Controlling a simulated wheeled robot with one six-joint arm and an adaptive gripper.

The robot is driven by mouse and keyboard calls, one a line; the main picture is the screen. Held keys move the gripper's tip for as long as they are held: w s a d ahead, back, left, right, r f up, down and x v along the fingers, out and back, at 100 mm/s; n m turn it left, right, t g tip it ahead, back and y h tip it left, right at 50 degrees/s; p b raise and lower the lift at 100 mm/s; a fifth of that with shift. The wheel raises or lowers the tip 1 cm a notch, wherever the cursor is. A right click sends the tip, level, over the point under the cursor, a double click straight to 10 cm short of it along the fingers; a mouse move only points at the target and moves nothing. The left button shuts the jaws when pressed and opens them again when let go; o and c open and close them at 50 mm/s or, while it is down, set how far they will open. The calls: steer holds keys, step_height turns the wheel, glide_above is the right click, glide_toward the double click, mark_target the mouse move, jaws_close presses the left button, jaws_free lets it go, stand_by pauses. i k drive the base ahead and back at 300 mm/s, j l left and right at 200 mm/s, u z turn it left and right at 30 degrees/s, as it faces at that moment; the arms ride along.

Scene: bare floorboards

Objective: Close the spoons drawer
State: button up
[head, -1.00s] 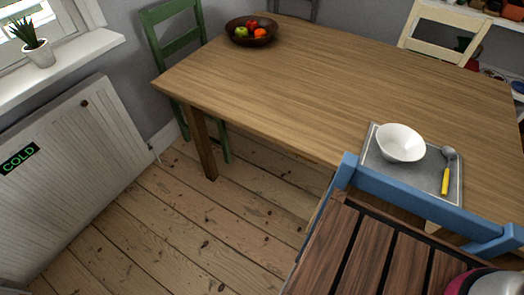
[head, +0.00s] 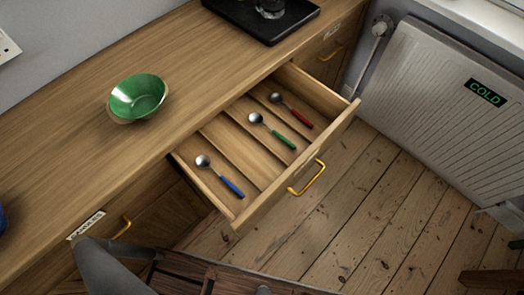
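The spoons drawer (head: 268,201) is pulled well out of the wooden counter, with its inside in full view. Thin dividers split it into lengthwise compartments. It holds a spoon with a blue handle (head: 231,186) in the near left, one with a green handle (head: 283,139), and one with a red handle (head: 301,118) toward the right. A yellow bar handle (head: 307,178) is on the drawer's front. My gripper is not in view. A grey link of my arm shows at the bottom left, apart from the drawer in the picture.
The counter (head: 60,135) carries a green bowl (head: 138,97) and a black tray (head: 262,25). A closed drawer with a label (head: 86,225) is at left; another yellow handle (head: 331,53) is at right. A white radiator (head: 440,105) stands right. Bare floorboards (head: 350,210) lie before the drawer.

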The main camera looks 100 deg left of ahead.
mark_target(247, 154)
steer(key=l+u, duration=0.25)
steer(key=u, duration=0.25)
steer(key=l+u, duration=0.2)
steer(key=u, duration=0.3)
steer(key=l+u, duration=0.2)
steer(key=u, duration=0.3)
steer(key=k+l+u, duration=0.15)
steer(key=u, duration=0.35)
steer(key=k+l+u, duration=0.15)
steer(key=u, duration=0.35)
steer(key=k+l+u, duration=0.1)
steer(key=u, duration=0.4)
